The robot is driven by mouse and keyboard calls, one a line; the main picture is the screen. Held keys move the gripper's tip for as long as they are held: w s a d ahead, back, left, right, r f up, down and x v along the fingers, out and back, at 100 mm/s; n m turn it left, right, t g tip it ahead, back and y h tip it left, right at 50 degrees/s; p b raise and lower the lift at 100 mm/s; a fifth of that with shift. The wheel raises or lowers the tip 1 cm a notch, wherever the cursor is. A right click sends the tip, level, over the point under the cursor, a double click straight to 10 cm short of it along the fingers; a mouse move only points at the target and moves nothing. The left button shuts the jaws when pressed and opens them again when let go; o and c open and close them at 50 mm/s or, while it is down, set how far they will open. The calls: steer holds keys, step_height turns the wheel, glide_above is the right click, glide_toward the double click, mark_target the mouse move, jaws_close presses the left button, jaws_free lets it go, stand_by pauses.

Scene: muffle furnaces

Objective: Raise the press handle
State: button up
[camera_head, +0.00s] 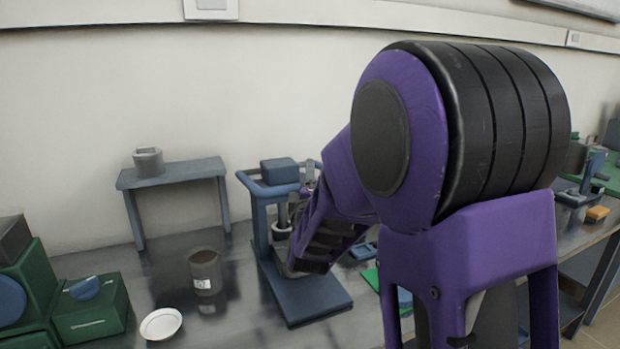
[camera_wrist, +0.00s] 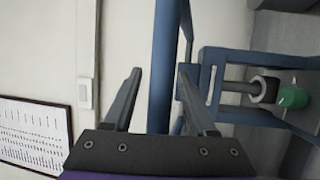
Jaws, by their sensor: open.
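The blue press (camera_head: 312,298) stands on the bench in the middle of the head view, with a flat base, an upright column and a block on top (camera_head: 280,170). A curved blue bar that looks like its handle (camera_head: 251,184) sticks out at the upper left. My gripper (camera_wrist: 160,72) is open and empty. In the wrist view, a blue bar, likely the handle (camera_wrist: 164,50), runs lengthwise between the two fingers, touching neither visibly; its depth is unclear. The press frame (camera_wrist: 212,62) and its ram (camera_wrist: 265,90) show at the right. In the head view my arm hides most of my gripper.
A brown beaker (camera_head: 204,275) and a white dish (camera_head: 161,324) stand left of the press. A small blue-grey stand (camera_head: 172,175) holds a metal pot (camera_head: 148,160). Green boxes (camera_head: 90,318) fill the left edge. The wall is close behind the bench.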

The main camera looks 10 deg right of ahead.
jaws_close()
stand_by(1.4)
